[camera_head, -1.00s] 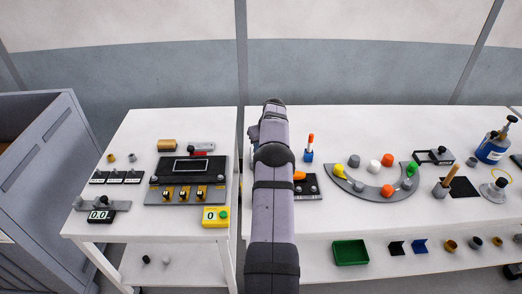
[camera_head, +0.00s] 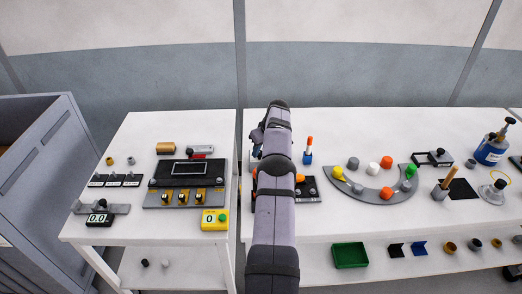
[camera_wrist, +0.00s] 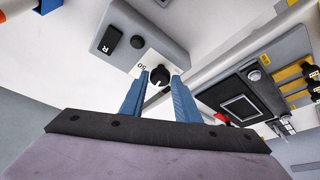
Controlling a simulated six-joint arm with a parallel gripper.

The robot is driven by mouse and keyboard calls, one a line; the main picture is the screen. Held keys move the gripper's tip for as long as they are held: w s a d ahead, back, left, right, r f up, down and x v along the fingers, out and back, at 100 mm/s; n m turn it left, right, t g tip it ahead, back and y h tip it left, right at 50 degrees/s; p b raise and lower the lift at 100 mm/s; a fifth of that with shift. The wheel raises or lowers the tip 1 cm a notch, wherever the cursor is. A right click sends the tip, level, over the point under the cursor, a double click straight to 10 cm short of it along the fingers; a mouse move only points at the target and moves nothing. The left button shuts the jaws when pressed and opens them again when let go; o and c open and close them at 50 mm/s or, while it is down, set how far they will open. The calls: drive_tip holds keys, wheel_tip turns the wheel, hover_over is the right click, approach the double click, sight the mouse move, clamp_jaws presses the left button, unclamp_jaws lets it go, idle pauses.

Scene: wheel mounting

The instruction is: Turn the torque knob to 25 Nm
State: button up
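In the wrist view, a round black knob (camera_wrist: 160,75) sits on a light grey panel (camera_wrist: 122,28), with the marking "50" beside it. I cannot read its set value. My gripper (camera_wrist: 161,77) has two blue fingers, one on each side of the knob in this view. They are spread apart; contact with the knob does not show. In the head view, my arm covers this knob, and only a bit of the gripper shows left of the arm.
The same panel carries a black switch marked "R" (camera_wrist: 107,41). In the head view, a dark panel with an orange part (camera_head: 307,189) lies just right of my arm. A curved grey tray (camera_head: 376,194) with coloured knobs stands further right. The left table holds a black-screened device (camera_head: 189,169).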

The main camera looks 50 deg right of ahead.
drive_tip(key=shift+o, duration=1.1)
drive_tip(key=b+v, duration=0.2)
drive_tip(key=v, duration=0.5)
drive_tip(key=shift+r, duration=0.15)
drive_tip(key=shift+s, duration=0.1)
drive_tip(key=w+a+r+n+p, duration=0.1)
drive_tip(key=w+a+r+p, duration=0.2)
drive_tip(key=w+a+r, duration=0.15)
drive_tip(key=s+d+f+m+g+h, duration=0.1)
drive_tip(key=s+d+f+m+h, duration=0.1)
drive_tip(key=m, duration=0.6)
wheel_tip(320, 180, down, 3)
drive_tip(key=shift+s+d+r, duration=0.2)
drive_tip(key=shift+s, duration=0.45)
